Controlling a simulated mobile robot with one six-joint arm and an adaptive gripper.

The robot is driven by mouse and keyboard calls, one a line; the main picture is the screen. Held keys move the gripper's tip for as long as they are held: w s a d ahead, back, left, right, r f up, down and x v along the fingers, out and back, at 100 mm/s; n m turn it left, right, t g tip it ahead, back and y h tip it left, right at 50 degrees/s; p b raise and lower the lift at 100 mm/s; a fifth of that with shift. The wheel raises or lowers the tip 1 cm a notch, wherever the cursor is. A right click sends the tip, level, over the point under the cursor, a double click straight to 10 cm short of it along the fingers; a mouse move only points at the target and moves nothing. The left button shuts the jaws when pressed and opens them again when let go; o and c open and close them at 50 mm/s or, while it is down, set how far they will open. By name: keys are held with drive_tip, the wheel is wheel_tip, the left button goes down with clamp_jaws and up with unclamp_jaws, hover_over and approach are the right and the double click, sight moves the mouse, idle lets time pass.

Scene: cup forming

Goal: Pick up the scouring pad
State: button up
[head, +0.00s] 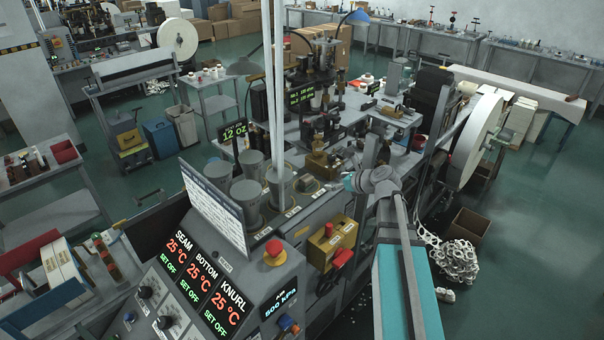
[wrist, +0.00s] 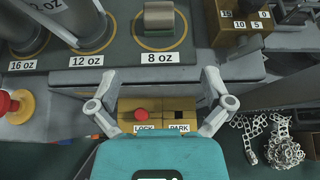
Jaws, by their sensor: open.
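My gripper (wrist: 158,78) is open and empty in the wrist view, its fingers wide apart above the front edge of the grey console. In the head view my gripper (head: 352,182) is beside the console's right end. A small grey-tan block with a dark greenish lower part (wrist: 160,20) sits in the ring marked 8 OZ, beyond my fingertips. It may be the scouring pad, but I cannot tell for sure. It also shows as a small brownish piece in the head view (head: 307,184). Nothing is between my fingers.
Grey cup-shaped forms (head: 280,183) stand left of the block. A yellow LOCK/PARK box (head: 332,244) with a red button is on the console front. A red knob (head: 274,251) stands up at the left. Scrap rings (head: 456,262) lie on the floor at right.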

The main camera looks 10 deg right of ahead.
sight(310, 179)
drive_tip(key=shift+w+r, duration=0.1)
idle(0.3)
drive_tip(key=b+x, duration=0.4)
drive_tip(key=x, duration=0.3)
drive_tip(key=shift+w+a+f, duration=0.2)
drive_tip(key=shift+w, duration=0.05)
drive_tip(key=shift+w+a+f, duration=0.1)
drive_tip(key=shift+w+a, duration=0.2)
drive_tip(key=shift+b+x, duration=1.25)
drive_tip(key=shift+x, duration=1.35)
drive_tip(key=shift+a, duration=0.1)
